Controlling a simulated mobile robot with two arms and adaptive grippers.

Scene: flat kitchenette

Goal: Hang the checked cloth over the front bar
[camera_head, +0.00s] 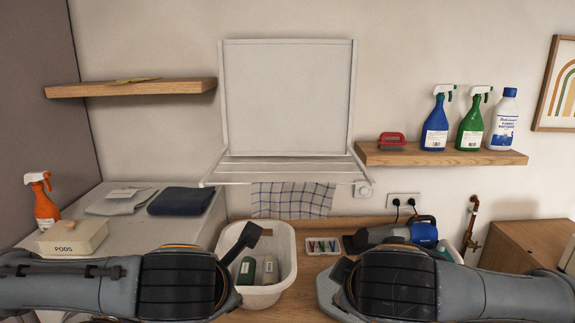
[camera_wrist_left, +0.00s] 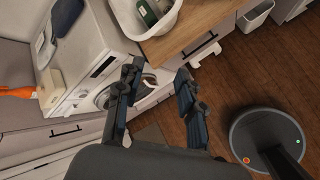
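The blue-and-white checked cloth (camera_head: 292,200) hangs flat below the wall drying rack (camera_head: 288,98). Its top edge meets the line of the front bar (camera_head: 225,186); I cannot tell whether it is folded over that bar. My left gripper (camera_wrist_left: 157,85) is open and empty in the left wrist view, apart from the cloth, with the washing machine and floor beyond its fingers. In the head view both my arms lie low at the front, below the cloth. My right gripper (camera_head: 342,272) is mostly hidden by its own wrist, so its fingers cannot be judged.
A white basin (camera_head: 286,238) with green-and-white bottles stands on the wooden counter. An iron-like blue appliance (camera_head: 400,233) and a small tray (camera_head: 322,246) are to its right. Shelves hold spray bottles (camera_head: 470,122) and a red brush (camera_head: 392,140). Folded cloths (camera_head: 181,201) and a pods box (camera_head: 73,237) sit left.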

